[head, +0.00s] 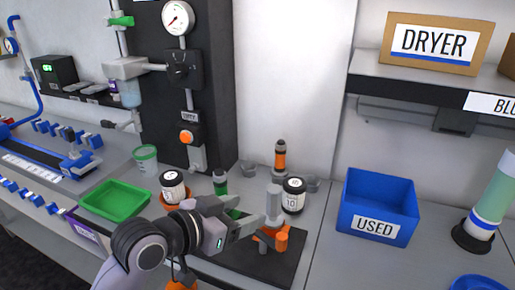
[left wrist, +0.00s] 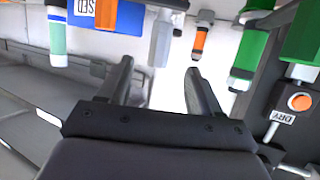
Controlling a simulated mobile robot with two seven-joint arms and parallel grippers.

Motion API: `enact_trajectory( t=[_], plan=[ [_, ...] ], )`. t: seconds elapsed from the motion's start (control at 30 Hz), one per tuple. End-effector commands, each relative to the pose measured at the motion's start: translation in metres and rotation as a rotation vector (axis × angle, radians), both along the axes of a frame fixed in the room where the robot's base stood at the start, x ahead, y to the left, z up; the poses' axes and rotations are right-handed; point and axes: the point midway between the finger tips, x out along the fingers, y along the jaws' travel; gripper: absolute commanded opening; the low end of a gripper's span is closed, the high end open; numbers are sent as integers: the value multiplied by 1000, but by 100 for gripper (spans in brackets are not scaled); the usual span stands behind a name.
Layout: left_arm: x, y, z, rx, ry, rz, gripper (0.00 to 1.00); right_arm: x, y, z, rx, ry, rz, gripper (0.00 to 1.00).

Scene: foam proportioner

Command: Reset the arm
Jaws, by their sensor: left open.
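My left arm comes in from the lower left in the head view, and its gripper (head: 254,222) is over the bench in front of the dark panel. In the left wrist view the two fingers (left wrist: 157,85) are apart with nothing between them. In the head view a grey and orange fitting (head: 273,205) stands on a black mat (head: 262,262), close to the fingertips; I cannot tell whether they touch. A green-capped bottle (head: 220,183) stands behind the gripper. My right gripper does not show.
A green tray (head: 115,200) and a white jar (head: 173,187) are left of the gripper. Another white jar (head: 293,195) and an orange-banded bottle (head: 280,159) stand behind it. A blue USED bin (head: 377,205) is on the right. The bench between mat and bin is clear.

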Motion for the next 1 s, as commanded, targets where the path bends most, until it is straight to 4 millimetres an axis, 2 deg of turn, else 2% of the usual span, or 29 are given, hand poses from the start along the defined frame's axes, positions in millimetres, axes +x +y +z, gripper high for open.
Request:
enact_trajectory(
  t=[0.13,0.23,0.37,0.5,0.7,0.9,1.0],
  plan=[
    [-13,11,-25,23,67,35,64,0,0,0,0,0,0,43],
    [-35,29,-57,63,160,88,64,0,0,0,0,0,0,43],
    [-74,60,-102,133,314,180,64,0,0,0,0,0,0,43],
    [-124,95,-142,217,479,285,64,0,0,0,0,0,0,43],
    [-193,138,-177,328,680,417,64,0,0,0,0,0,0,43],
    [-253,173,-192,425,835,527,64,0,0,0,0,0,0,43],
    [-234,167,-205,389,761,518,64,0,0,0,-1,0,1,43]
  ],
)
